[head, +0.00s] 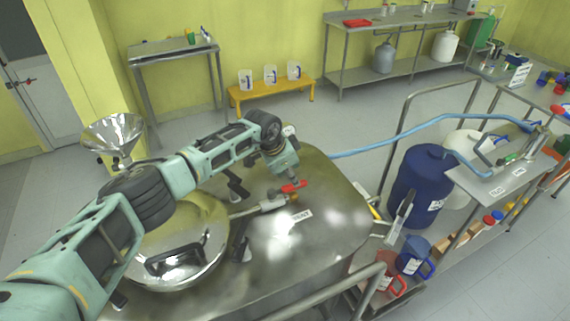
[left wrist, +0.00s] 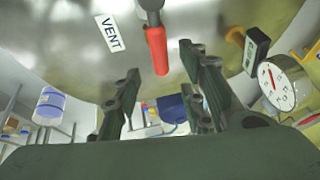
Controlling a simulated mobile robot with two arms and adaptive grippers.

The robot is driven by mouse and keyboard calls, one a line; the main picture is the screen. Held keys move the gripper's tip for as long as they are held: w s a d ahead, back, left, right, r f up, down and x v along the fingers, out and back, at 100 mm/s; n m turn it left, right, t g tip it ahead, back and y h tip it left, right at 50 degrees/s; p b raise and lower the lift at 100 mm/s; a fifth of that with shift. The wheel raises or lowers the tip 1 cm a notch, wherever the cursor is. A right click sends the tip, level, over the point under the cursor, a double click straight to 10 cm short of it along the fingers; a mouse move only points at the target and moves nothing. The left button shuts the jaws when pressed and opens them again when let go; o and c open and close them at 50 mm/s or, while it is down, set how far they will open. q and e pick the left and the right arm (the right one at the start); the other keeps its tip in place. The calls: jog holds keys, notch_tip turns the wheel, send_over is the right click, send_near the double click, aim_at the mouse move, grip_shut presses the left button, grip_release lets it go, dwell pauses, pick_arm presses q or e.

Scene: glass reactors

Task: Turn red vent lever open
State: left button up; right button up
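The red vent lever (head: 293,186) sits on a metal pipe fitting on top of the steel reactor (head: 335,190). The white VENT label (head: 302,216) is beside it. My left gripper (head: 287,172) points down just behind the lever in the head view. In the left wrist view the red lever (left wrist: 156,50) extends toward the gap between the open fingers of my left gripper (left wrist: 163,75). The fingers look apart and empty; I cannot tell the exact gap to the lever. The VENT label also shows there (left wrist: 110,33). My right gripper is not in view.
A round dial gauge (left wrist: 277,88) is close to the right finger in the left wrist view. A domed lid (head: 180,245) and a steel funnel (head: 113,135) lie left of the lever. A blue hose (head: 400,132) runs right from the reactor. A metal rail (head: 335,292) crosses the front.

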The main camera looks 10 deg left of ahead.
pick_arm(q)
jog(key=v, duration=0.6)
dwell(0.4)
